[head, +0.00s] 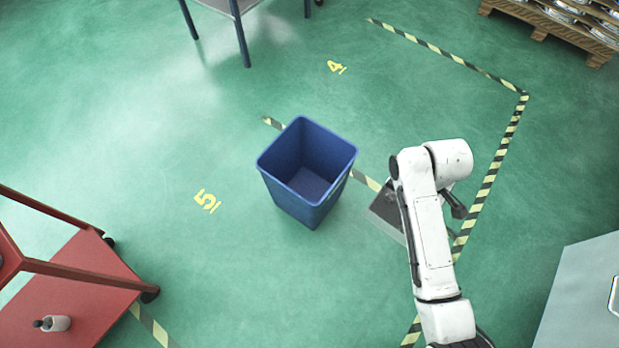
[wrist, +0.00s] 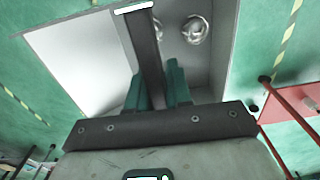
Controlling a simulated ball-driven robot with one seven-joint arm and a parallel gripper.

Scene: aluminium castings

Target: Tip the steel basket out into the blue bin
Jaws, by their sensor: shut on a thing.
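The blue bin (head: 287,198) stands on the floor left of my arm in the head view; its open top faces up and it looks empty. The grey steel basket (head: 383,212) is right of the bin, partly hidden by my arm, and apart from it in the picture. In the wrist view the basket (wrist: 85,62) fills the upper middle, with shiny round castings (wrist: 195,29) inside. My gripper (wrist: 154,82) has its green fingers shut on the basket's dark handle bar, which crosses over the basket. The fingers are hidden in the head view.
A red cart (head: 75,285) is at lower left, with a small bottle (head: 55,323) on it. A table with blue legs (head: 242,40) is at the top. A pallet of castings (head: 560,25) is at top right, a grey surface (head: 580,300) at lower right. Floor around the bin is clear.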

